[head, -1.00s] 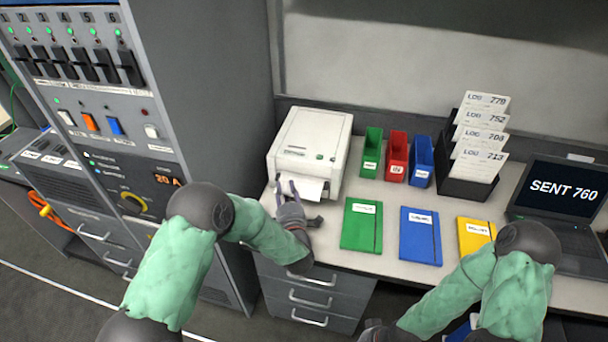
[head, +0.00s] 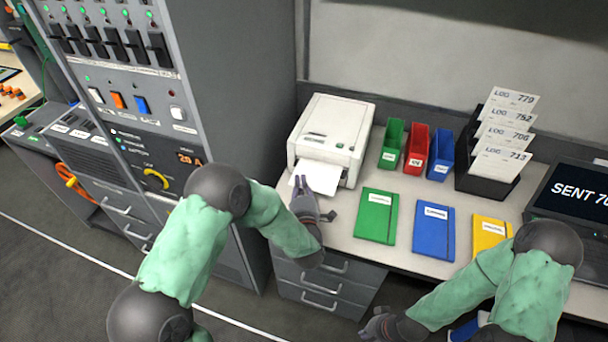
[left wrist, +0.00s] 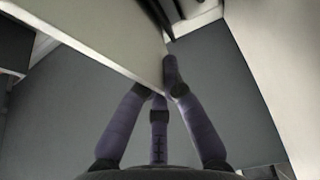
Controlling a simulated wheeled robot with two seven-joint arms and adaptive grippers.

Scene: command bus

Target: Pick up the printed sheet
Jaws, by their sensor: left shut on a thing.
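The printed sheet (head: 321,179) is a white page sticking out of the front slot of the white printer (head: 330,138). My left gripper (head: 299,184) is shut on the sheet's near left edge, in front of the printer. In the left wrist view the fingers (left wrist: 160,88) close at the corner of a large pale surface, which looks like the sheet (left wrist: 115,35). Any print on the sheet is not readable. My right gripper (head: 372,322) is low at the desk's front, away from the sheet, its fingers apart and empty.
Green (head: 377,216), blue (head: 433,231) and yellow (head: 489,233) folders lie right of the printer. Three coloured bins (head: 415,151) and a black rack of log cards (head: 487,182) stand behind them. A laptop (head: 574,200) is at the right. A tall control cabinet (head: 235,90) stands left.

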